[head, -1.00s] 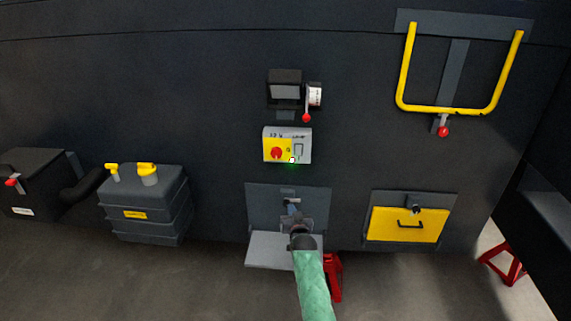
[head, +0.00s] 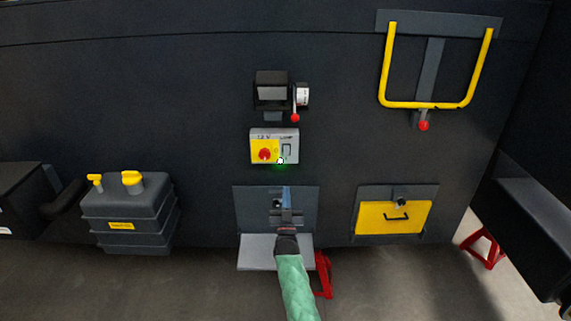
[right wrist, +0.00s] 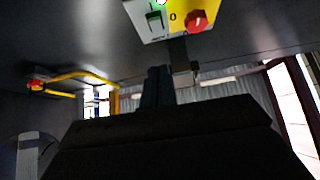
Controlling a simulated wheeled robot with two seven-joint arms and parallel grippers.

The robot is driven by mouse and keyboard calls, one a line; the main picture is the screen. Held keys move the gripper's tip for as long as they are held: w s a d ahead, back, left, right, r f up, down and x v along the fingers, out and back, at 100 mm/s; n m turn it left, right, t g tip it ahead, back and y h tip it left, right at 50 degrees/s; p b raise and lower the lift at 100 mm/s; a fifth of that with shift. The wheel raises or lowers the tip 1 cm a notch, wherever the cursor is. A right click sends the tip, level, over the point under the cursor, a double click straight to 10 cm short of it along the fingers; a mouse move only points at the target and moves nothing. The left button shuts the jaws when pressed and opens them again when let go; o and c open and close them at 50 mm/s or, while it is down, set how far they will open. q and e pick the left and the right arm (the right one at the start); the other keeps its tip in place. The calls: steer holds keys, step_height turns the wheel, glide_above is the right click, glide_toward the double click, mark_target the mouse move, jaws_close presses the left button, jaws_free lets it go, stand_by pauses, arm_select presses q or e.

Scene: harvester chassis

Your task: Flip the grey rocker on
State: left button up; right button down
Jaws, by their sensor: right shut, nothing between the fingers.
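The switch box (head: 274,134) is on the dark chassis wall in the middle of the head view. Its yellow left part carries a red rotary knob (head: 264,154). Its grey right part carries the small grey rocker (head: 287,150); its position is too small to tell. My left gripper is not in view.
A small glowing green light (head: 280,161) shows at the box's lower edge. Above hangs a black unit (head: 271,90) with a red-tipped lever (head: 295,117). Below is an open grey flap (head: 255,250). A yellow hatch (head: 380,218) and yellow bar (head: 430,105) are at right, a dark canister (head: 125,210) at left.

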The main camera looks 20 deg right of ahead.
steer(key=shift+d, duration=0.1)
steer(key=p, duration=0.1)
glide_toward(286, 153)
step_height(286, 153, up, 4)
steer(key=w, duration=0.1)
steer(key=w+d+b, duration=0.1)
steer(key=w, duration=0.1)
steer(key=shift+w+f, duration=0.1)
steer(key=shift+w, duration=0.05)
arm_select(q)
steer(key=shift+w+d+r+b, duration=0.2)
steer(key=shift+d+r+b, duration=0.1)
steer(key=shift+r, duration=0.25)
arm_select(e)
steer(key=shift+w+d, duration=0.15)
steer(key=shift+w, duration=0.4)
steer(key=shift+f, duration=0.1)
